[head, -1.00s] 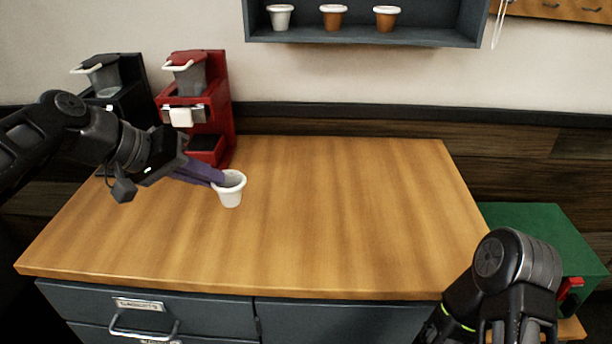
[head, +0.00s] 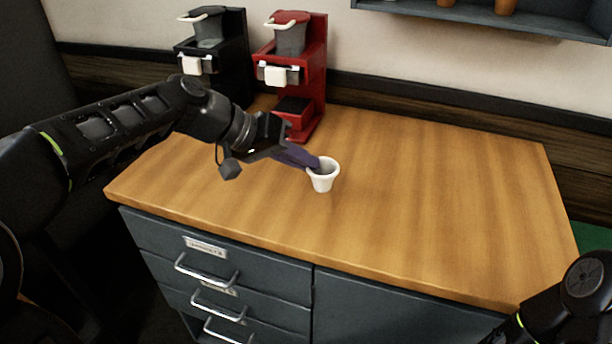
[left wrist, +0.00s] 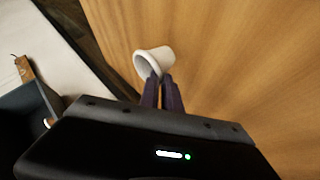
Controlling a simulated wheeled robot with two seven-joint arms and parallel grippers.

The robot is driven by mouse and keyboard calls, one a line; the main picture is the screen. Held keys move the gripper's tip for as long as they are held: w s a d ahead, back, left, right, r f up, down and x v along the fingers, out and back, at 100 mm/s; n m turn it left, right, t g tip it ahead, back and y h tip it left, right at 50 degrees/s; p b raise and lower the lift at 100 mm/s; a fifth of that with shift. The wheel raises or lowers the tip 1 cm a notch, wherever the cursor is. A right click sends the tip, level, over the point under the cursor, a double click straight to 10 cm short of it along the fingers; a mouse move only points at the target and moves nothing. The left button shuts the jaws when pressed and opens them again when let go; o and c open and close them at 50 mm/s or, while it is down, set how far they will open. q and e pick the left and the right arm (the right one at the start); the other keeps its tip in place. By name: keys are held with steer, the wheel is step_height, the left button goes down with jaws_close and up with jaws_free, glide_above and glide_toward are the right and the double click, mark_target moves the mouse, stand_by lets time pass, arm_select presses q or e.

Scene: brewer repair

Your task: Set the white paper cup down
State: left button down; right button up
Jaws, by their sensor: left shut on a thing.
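The white paper cup (head: 323,179) is upright at the middle of the wooden counter in the head view. My left gripper (head: 314,163) is shut on the cup's near-left rim, with one finger reaching into the cup. The cup also shows in the left wrist view (left wrist: 153,60), at the tips of the left fingers (left wrist: 157,78). Whether its base touches the counter or hangs just above it, I cannot tell. My right arm shows at the lower right, but its gripper is out of view.
A red coffee brewer (head: 313,80) and a black brewer (head: 232,60) stand at the counter's back left. The wooden counter (head: 440,190) is clear to the right of the cup. Grey drawers (head: 230,268) are below. A wall shelf (head: 540,22) holds brown cups.

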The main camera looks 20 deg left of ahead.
arm_select(q)
steer(key=shift+f, duration=1.85)
steer(key=shift+f+b, duration=0.1)
steer(key=shift+b, duration=0.2)
steer(key=c, duration=1.5)
jaws_free()
steer(key=shift+c, duration=0.2)
steer(key=shift+r, duration=0.2)
steer(key=v, duration=1.2)
steer(key=shift+f+p, duration=0.15)
steer(key=shift+p, duration=0.15)
steer(key=shift+s, duration=0.1)
